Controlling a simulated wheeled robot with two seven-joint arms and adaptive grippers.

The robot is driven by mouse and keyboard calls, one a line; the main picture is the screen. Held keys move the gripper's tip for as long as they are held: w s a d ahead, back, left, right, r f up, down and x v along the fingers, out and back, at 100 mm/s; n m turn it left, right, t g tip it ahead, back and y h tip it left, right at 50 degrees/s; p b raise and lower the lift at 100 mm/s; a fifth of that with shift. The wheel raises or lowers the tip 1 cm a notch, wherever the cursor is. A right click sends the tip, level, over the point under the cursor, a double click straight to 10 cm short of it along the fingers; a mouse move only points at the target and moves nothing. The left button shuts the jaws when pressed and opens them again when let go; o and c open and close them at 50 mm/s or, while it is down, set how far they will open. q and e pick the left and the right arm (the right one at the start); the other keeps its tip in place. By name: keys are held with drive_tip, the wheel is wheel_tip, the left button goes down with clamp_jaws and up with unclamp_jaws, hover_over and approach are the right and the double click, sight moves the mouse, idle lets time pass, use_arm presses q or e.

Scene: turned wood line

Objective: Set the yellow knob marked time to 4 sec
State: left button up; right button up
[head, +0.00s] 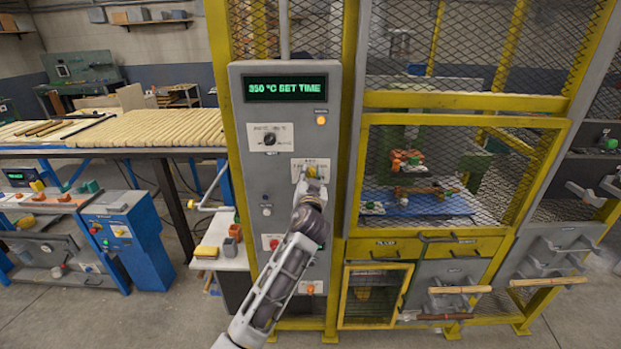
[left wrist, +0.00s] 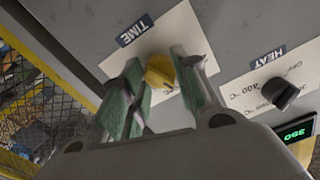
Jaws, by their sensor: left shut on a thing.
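The yellow knob (left wrist: 159,71) sits on a white plate under a TIME label (left wrist: 134,29) in the left wrist view. My left gripper (left wrist: 166,88) has its green-padded fingers on either side of the knob and is shut on it. In the head view my left gripper (head: 311,183) reaches the right part of the grey control panel (head: 243,190) and largely hides the knob (head: 311,172) and its scale. The knob's setting cannot be read. The panel's display (head: 287,87) reads 350 °C SET TIME. My right gripper is not in view.
A black HEAT knob (left wrist: 280,92) is beside the time plate. An orange lamp (head: 321,120) is above, a red button (head: 274,244) below. A yellow mesh cage (head: 455,103) stands right of the panel. A bench with wooden rods (head: 150,128) is at left.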

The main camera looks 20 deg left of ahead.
use_arm(q)
drive_tip(key=shift+m, duration=2.1)
drive_tip(key=o, duration=1)
drive_tip(key=shift+o, duration=0.2)
drive_tip(key=shift+s, duration=0.15)
drive_tip(key=v, duration=1.1)
drive_tip(key=shift+s+d, duration=0.2)
drive_tip(key=shift+s, duration=0.15)
